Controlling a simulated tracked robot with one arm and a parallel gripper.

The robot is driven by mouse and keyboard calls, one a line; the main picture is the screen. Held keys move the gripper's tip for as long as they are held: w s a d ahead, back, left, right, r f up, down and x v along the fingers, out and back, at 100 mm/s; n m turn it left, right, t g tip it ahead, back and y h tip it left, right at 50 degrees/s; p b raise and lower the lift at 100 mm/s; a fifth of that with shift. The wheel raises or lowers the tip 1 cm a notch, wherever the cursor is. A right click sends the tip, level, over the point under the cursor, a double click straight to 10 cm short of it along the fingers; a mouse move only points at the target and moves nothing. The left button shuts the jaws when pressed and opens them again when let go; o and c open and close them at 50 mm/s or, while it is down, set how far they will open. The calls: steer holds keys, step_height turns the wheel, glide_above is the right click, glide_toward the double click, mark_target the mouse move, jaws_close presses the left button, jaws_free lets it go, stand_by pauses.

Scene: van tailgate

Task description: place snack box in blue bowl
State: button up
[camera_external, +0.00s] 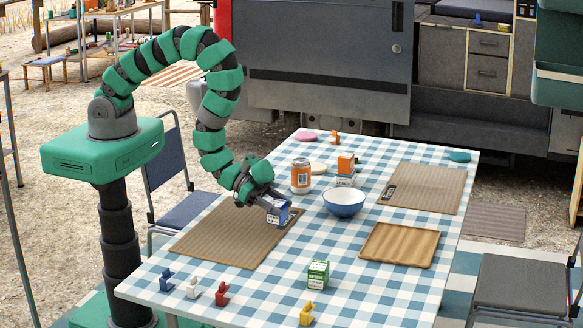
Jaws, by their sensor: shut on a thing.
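My gripper (267,196) is shut on a small blue-and-white box (279,212), tilted a little, over the right end of the left brown placemat. I cannot tell whether the box touches the mat or hangs just above it. The blue bowl (344,203), white inside, stands upright to the right of my gripper, apart from the held box. Its visible inside looks empty. A green-and-white box (318,274) stands near the front, and an orange-and-white box (346,165) sits on another box behind the bowl.
An orange can (300,177) stands between gripper and bowl, further back. A wooden tray (400,246) lies right of the bowl. Placemats lie left (215,245) and right (433,192). Several small coloured clips (222,294) line the front. Chairs flank the checked table (365,285).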

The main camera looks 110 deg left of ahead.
steer(key=shift+p+v, duration=1.05)
steer(key=shift+s+d+f+p, duration=0.1)
steer(key=shift+s+p, duration=0.45)
steer(key=shift+p, duration=0.1)
steer(key=shift+s+d+f+p, duration=0.1)
steer(key=shift+s+p, duration=0.45)
steer(key=shift+p, duration=0.1)
